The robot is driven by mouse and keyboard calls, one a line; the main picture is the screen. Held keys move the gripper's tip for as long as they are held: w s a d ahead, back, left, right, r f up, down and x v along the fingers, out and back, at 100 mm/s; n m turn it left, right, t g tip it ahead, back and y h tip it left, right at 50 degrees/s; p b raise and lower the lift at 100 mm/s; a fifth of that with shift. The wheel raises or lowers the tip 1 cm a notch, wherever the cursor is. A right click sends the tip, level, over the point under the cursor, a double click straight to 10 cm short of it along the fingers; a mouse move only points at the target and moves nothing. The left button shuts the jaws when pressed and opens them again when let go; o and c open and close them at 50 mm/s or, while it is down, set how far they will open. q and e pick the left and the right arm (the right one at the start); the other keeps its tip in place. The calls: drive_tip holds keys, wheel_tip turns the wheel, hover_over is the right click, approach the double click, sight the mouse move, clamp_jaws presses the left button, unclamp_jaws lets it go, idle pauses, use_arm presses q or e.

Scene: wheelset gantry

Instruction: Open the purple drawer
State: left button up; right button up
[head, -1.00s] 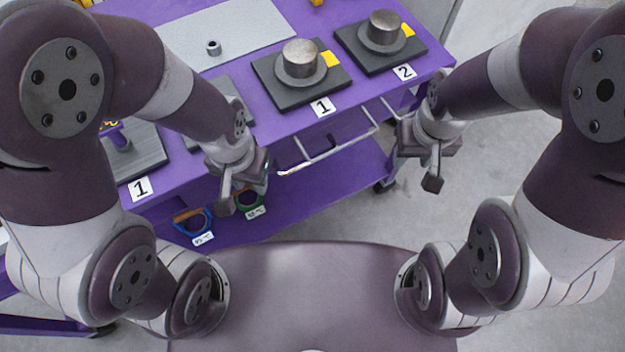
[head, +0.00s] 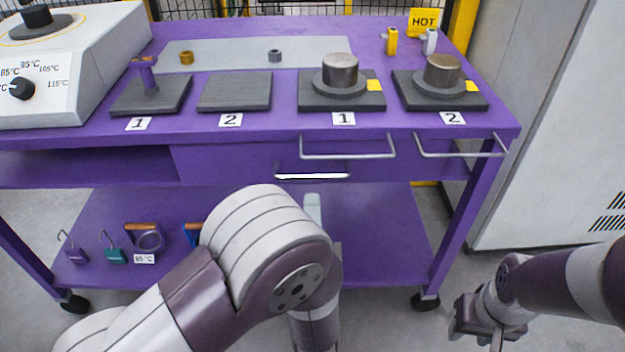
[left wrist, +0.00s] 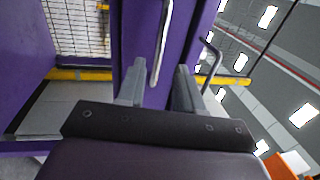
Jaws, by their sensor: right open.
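The purple drawer (head: 235,163) is in the cart's front under the tabletop, and looks closed. Its pale bar handle (head: 312,176) is low on its front. My left gripper (head: 313,205) is just below that handle, mostly hidden behind my own arm. In the left wrist view my left gripper (left wrist: 160,88) has its fingers apart, with the handle bar (left wrist: 162,45) reaching in between them; I cannot tell if they touch it. The purple drawer front (left wrist: 133,45) lies behind. My right gripper (head: 485,330) is open and empty, low at the right, away from the cart.
Two silver bars (head: 347,156) stick out from the cart's top edge above and right of the drawer handle. The tabletop (head: 275,118) bears plates and metal parts. A grey cabinet (head: 545,130) stands at the right.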

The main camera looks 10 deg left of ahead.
sight(311, 176)
use_arm(q)
drive_tip(key=b+x, duration=0.1)
drive_tip(key=x, duration=0.7)
drive_tip(key=shift+w+a, duration=0.15)
drive_tip(key=shift+w, duration=0.15)
clamp_jaws()
